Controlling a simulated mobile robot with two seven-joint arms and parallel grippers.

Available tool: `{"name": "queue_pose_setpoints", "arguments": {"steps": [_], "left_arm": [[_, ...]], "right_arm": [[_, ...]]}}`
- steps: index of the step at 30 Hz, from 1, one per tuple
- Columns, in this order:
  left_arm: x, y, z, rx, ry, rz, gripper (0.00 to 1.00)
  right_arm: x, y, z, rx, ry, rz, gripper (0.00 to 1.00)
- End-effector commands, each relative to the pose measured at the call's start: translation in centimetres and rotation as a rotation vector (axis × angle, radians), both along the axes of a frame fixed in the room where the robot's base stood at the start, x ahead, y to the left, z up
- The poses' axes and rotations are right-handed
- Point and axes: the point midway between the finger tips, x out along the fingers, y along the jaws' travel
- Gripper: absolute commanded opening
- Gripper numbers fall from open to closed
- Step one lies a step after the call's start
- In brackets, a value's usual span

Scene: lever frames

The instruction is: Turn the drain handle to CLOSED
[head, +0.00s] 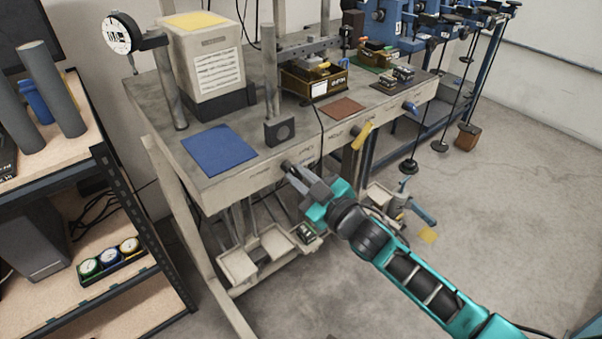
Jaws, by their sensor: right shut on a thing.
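The bench (225,187) has a pale front panel with several lever handles along it. My right gripper (294,174) reaches in from the lower right and is shut on the handle at the left of this panel, which I take for the drain handle. The fingers hide most of that handle, so its angle and any CLOSED mark cannot be read. A yellow handle (362,135) sits further right on the panel, tilted. A blue handle (410,107) sits near the right end. My left gripper is not in view.
A blue mat (219,149) and a beige machine (207,60) stand on the bench top. A shelf unit (118,190) with gauges (109,256) is at the left. Trays (238,265) hang below the panel. Open floor (510,210) lies at the right.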

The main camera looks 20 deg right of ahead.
Motion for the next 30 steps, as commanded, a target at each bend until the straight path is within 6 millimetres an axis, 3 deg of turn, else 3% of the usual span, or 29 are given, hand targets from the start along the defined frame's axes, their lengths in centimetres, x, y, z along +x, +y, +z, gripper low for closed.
{"name": "queue_pose_setpoints", "arguments": {"steps": [12,30], "left_arm": [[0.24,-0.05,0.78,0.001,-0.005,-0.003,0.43],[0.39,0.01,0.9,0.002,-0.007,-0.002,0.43]], "right_arm": [[0.02,0.06,0.17,-0.251,-0.095,0.001,0.0],[0.03,0.07,0.14,-0.323,-0.122,0.002,0.0]]}}
